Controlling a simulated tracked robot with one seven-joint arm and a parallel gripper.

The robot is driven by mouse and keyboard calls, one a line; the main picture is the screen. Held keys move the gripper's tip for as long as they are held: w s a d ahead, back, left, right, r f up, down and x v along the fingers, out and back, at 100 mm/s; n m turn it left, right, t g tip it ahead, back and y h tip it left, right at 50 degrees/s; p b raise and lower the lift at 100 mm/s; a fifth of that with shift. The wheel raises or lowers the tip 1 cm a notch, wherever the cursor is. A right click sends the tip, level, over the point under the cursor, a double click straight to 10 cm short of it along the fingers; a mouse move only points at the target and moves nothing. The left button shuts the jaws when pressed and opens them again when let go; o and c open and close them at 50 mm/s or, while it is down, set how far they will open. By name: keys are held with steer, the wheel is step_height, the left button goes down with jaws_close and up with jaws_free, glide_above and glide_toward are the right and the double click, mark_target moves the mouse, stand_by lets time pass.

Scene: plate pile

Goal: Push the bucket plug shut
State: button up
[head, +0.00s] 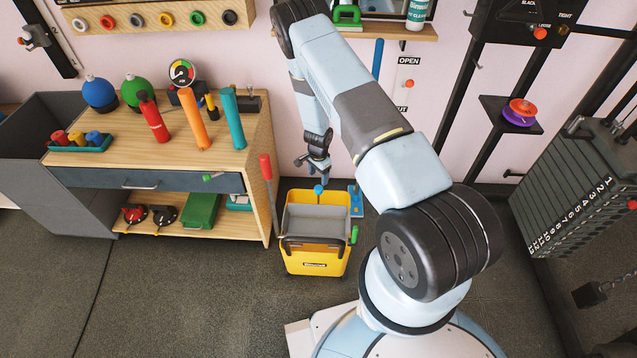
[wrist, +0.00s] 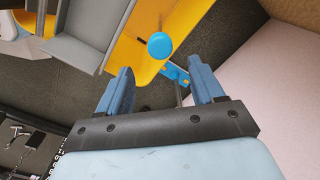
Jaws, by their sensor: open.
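The yellow bucket (head: 315,262) stands on the floor in the head view, with a grey wringer insert in its top. It also shows in the wrist view (wrist: 188,18). A round blue knob, which looks like the plug (head: 318,190), is at the bucket's back edge. In the wrist view the plug (wrist: 160,45) lies just beyond my fingertips, between their lines. I cannot tell how far it sticks out. My gripper (head: 321,178) points down above the back of the bucket. In the wrist view my gripper (wrist: 161,70) is open and empty, its two blue fingers apart.
A blue mop-like tool (head: 356,201) stands right of the bucket by the wall. A green-tipped lever (head: 354,234) is on the bucket's right side. The floor in front is clear.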

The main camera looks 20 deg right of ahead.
steer(key=shift+r, duration=2.7)
steer(key=a+r+n+t+y, duration=0.1)
steer(key=a+r+n, duration=0.1)
steer(key=r, duration=1.4)
steer(key=a+r+n+t+y, duration=0.1)
steer(key=r+n, duration=0.1)
steer(key=r, duration=1.3)
steer(key=s+r+n, duration=0.1)
steer(key=s+r, duration=0.2)
steer(key=r, duration=0.3)
steer(key=s+r+n+t, duration=0.1)
steer(key=s+r, duration=0.2)
steer(key=r, duration=0.4)
steer(key=s+r+n, duration=0.1)
steer(key=s+r, duration=0.3)
steer(key=r, duration=0.2)
steer(key=s+d+r+n+t, duration=0.1)
steer(key=s+r, duration=0.3)
steer(key=s, duration=0.4)
steer(key=s+d+r+n+h, duration=0.1)
steer(key=s+r+n, duration=0.2)
steer(key=s, duration=0.6)
steer(key=s+d+r+n+t+h, duration=0.1)
steer(key=s+r, duration=0.5)
steer(key=s, duration=0.3)
steer(key=shift+s+d+n+t, duration=0.25)
steer(key=shift+d+n+t, duration=0.05)
steer(key=shift+d+n, duration=0.1)
